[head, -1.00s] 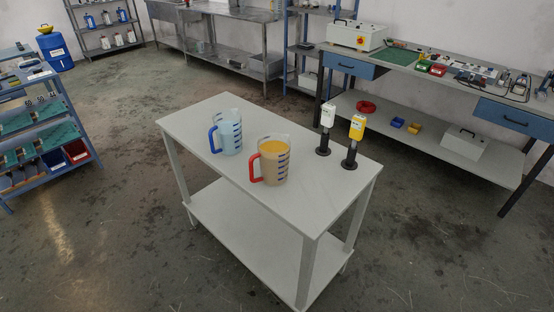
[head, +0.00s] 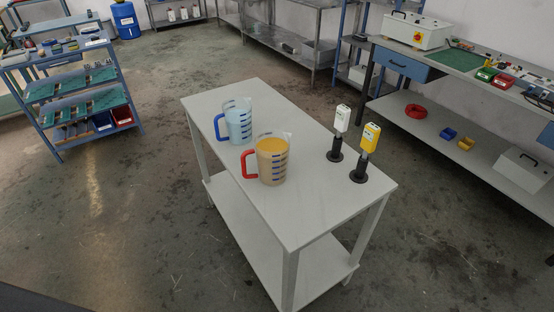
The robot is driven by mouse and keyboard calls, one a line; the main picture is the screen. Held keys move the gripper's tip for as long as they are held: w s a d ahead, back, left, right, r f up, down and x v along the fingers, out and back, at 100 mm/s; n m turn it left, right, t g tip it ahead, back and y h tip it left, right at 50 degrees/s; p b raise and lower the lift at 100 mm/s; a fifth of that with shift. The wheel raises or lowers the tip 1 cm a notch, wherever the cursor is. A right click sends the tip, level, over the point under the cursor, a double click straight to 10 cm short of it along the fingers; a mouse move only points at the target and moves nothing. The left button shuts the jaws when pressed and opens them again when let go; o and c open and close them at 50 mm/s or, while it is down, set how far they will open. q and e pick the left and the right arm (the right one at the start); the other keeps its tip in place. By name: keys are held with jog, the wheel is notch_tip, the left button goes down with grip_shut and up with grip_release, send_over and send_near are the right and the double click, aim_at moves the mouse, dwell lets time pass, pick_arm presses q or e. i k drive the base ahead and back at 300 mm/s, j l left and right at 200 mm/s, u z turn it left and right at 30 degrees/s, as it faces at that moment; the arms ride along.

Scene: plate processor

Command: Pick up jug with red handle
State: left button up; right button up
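The jug with the red handle (head: 271,162) stands upright on the white table in the middle of the head view. It is clear with dark markings and holds an orange-brown content. Its red handle (head: 249,164) points to the left. A similar jug with a blue handle (head: 238,122) stands just behind it to the left, with pale content. Neither of my grippers is in view.
The white table (head: 310,213) has a lower shelf and a clear front surface. A white device (head: 341,119) and a yellow device (head: 370,137) stand on black holders right of the jugs. A blue shelf rack (head: 85,95) and a workbench (head: 455,72) stand apart.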

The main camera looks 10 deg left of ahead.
aim_at(272, 150)
jog(key=i+l+u, duration=0.1)
jog(key=l, duration=0.35)
jog(key=i+l+u, duration=0.15)
jog(key=l, duration=0.35)
jog(key=l+u, duration=0.1)
jog(key=l, duration=0.35)
